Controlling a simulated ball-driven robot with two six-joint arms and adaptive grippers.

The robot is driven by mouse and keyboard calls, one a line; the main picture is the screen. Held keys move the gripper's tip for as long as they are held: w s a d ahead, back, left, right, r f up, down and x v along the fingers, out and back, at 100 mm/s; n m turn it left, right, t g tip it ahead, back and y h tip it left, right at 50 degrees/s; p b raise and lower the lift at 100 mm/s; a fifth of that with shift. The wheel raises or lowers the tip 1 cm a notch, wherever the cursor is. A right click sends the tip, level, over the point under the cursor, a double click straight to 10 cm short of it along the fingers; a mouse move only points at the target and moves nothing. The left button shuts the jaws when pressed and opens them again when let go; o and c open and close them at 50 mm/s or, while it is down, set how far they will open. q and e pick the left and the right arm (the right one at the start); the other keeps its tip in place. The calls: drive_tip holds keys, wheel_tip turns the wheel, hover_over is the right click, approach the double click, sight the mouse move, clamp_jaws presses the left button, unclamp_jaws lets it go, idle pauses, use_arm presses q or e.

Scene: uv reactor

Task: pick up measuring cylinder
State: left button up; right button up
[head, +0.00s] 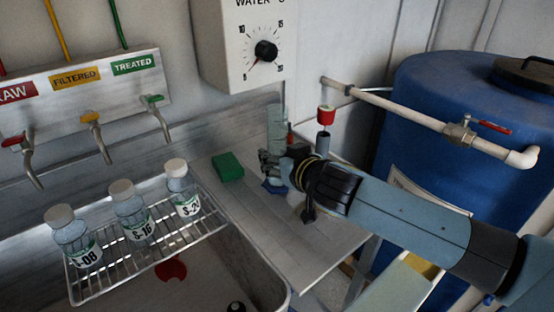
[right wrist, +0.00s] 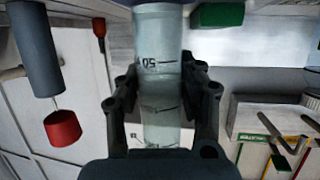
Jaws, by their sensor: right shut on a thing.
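The measuring cylinder (head: 277,122) is clear, with dark graduation marks and a blue base, and stands upright at the back of the metal counter. My right gripper (head: 272,168) reaches in from the right and is shut around its lower part. In the right wrist view, which is upside down, the cylinder (right wrist: 160,62) lies between the two dark fingers of the gripper (right wrist: 160,88). I cannot tell whether its base touches the counter. My left gripper is not in view.
A green block (head: 228,167) lies left of the cylinder. A red-capped grey post (head: 325,116) stands close behind my right gripper. Three labelled bottles (head: 132,218) stand on a wire rack (head: 110,272) over the sink. A blue drum (head: 440,90) and a pipe are at right.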

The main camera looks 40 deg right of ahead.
sight(282, 146)
drive_tip(key=shift+r, duration=1.75)
drive_tip(key=s+d+r+p, duration=0.2)
drive_tip(key=s+d+r, duration=0.3)
drive_tip(key=s, duration=0.5)
drive_tip(key=shift+d+r, duration=0.15)
drive_tip(key=shift+r, duration=0.75)
drive_tip(key=shift+s, duration=0.15)
